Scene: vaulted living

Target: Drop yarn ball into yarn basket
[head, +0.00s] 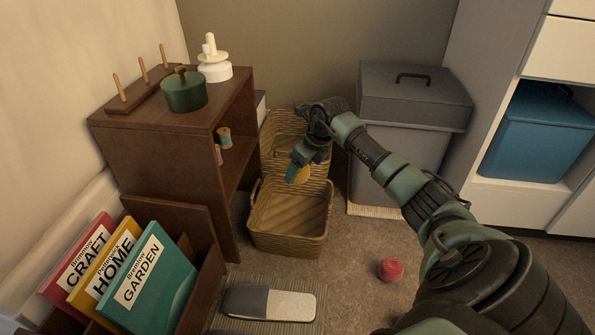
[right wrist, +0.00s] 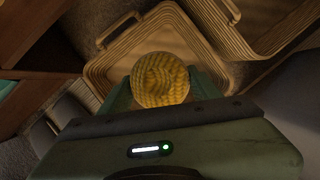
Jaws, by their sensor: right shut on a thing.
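A yellow yarn ball (right wrist: 160,80) is held between the fingers of my right gripper (head: 297,172); in the head view only a small part of the yarn ball (head: 302,174) shows beside the finger. The ball is above the front woven basket (head: 290,243), which looks empty and stands on the floor. The basket (right wrist: 108,68) also shows below the ball in the right wrist view. A second woven basket (head: 283,128) stands behind it. Which one is the yarn basket, I cannot tell. My left gripper is not in view.
A brown cabinet (head: 160,150) with a green pot (head: 184,92) stands left of the baskets. A grey lidded bin (head: 400,130) is at the right. A red ball (head: 391,269), a slipper (head: 270,303) and a magazine holder (head: 205,290) are in front.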

